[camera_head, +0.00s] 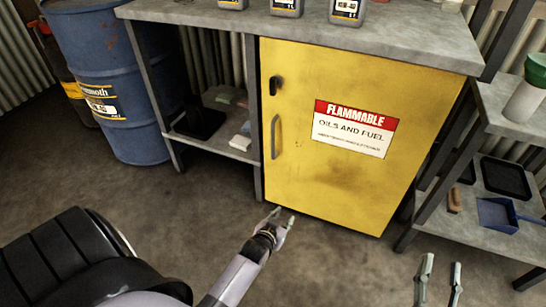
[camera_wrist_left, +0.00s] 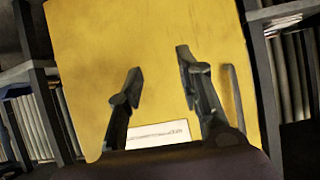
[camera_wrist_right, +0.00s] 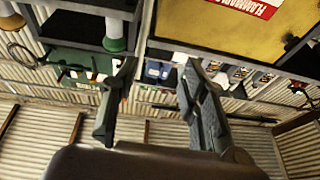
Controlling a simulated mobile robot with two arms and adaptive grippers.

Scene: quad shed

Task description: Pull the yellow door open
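The yellow door (camera_head: 330,185) is shut on the cabinet under the grey bench. It bears a red and white "FLAMMABLE" label (camera_head: 352,128). Its grey bar handle (camera_head: 276,136) is upright near the left edge, with a black latch (camera_head: 276,86) above. My left gripper (camera_head: 281,216) is open and empty, in front of and below the handle. In the left wrist view the handle (camera_wrist_left: 232,95) lies just right of the fingers, outside them. My right gripper (camera_head: 442,265) is open and empty, low at the right; its fingers also show in the right wrist view (camera_wrist_right: 158,75).
A blue drum (camera_head: 110,60) stands left of the bench. Open shelves (camera_head: 215,140) adjoin the door on the left. A side rack (camera_head: 510,125) with a blue dustpan (camera_head: 497,214) stands at the right. The floor before the door is clear. A black seat-like object (camera_head: 70,260) is at lower left.

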